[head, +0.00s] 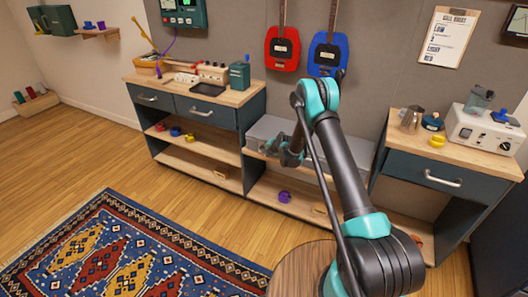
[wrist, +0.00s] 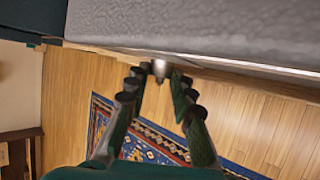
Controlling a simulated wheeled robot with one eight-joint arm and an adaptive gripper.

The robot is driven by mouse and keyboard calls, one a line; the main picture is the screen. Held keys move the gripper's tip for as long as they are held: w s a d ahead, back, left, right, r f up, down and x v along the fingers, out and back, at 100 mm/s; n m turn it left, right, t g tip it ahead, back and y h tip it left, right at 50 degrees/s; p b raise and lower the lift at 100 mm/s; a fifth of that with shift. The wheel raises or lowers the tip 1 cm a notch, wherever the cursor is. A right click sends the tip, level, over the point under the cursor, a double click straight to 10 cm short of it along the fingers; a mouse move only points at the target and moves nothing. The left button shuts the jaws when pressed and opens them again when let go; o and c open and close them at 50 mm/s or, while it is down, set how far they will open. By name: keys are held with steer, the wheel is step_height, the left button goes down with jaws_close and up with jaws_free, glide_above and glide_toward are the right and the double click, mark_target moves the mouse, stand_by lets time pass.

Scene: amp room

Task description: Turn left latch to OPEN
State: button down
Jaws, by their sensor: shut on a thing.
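A long grey textured case (head: 264,127) sits on the low middle section of the bench in the head view. Its grey side fills the top of the wrist view (wrist: 215,30). A small silver latch (wrist: 160,68) shows at the case's edge in the wrist view. My gripper (wrist: 157,75) has its fingers on both sides of this latch and is shut on it. In the head view my gripper (head: 271,148) is at the left part of the case's front. The fingers hide most of the latch, and I cannot read any marking on it.
A drawer cabinet (head: 208,117) stands left of the case and another (head: 440,180) stands right. A red guitar (head: 282,47) and a blue guitar (head: 328,52) hang behind. A round wooden top (head: 300,272) is near my base. The patterned rug (head: 125,250) is clear.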

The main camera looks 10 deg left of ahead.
steer(key=shift+s+d+f+m+t+y, duration=0.1)
steer(key=shift+d+f+m+t+y, duration=0.1)
steer(key=shift+t+y, duration=0.35)
steer(key=shift+d+f+m+t+y, duration=0.1)
steer(key=shift+m+t+y, duration=0.15)
steer(key=shift+y, duration=0.6)
steer(key=shift+a+y, duration=0.1)
steer(key=shift+y, duration=0.2)
steer(key=c, duration=1.3)
jaws_free()
steer(key=shift+r, duration=0.1)
step_height(320, 180, up, 10)
steer(key=shift+f, duration=0.1)
